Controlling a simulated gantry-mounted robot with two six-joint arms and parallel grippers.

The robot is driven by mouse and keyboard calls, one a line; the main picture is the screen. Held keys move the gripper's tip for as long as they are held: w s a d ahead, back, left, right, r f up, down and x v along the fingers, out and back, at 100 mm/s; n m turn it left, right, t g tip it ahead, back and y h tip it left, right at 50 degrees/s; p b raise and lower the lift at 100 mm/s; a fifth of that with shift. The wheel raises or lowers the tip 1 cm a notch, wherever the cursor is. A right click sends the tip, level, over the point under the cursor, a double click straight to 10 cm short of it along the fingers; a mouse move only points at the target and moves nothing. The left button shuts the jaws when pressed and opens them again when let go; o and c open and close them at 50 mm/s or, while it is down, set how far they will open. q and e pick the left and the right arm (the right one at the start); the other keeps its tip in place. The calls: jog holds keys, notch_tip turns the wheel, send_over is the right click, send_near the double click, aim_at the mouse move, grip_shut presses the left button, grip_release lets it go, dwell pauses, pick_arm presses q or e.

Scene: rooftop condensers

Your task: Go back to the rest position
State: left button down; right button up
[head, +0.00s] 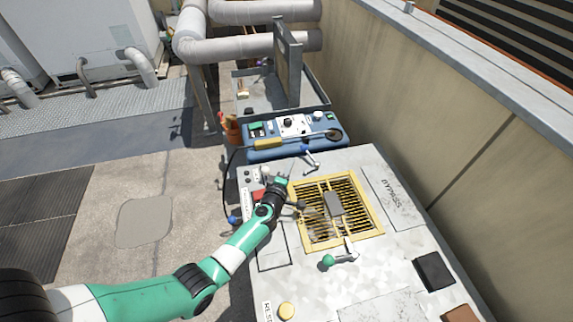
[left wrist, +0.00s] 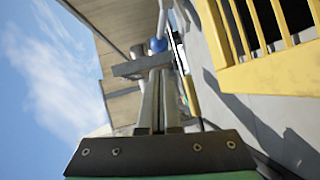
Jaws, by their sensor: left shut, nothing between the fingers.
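My left arm reaches in from the lower left in the head view. Its gripper (head: 284,183) is over the left part of a pale metal cabinet top (head: 300,285), beside the yellow-framed grille. In the left wrist view the two fingers (left wrist: 156,90) lie together, shut, with nothing between them. The gripper hides part of the cabinet top near a small red part. My right arm and gripper are not in view.
A yellow-framed grille (head: 377,221) carries a grey block (head: 334,204). Green-knobbed (head: 327,261) and blue-knobbed (head: 305,148) levers stand on the cabinet. A blue instrument case (head: 265,155) and a grey tray (head: 322,106) lie beyond. A wall (head: 400,100) bounds the right; open paving lies left.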

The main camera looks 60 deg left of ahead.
pick_arm(q)
jog(key=p+v, duration=0.1)
jog(key=v, duration=0.3)
jog(key=shift+s+d+r, duration=0.1)
jog(key=shift+s+d, duration=0.1)
jog(key=shift+s, duration=0.05)
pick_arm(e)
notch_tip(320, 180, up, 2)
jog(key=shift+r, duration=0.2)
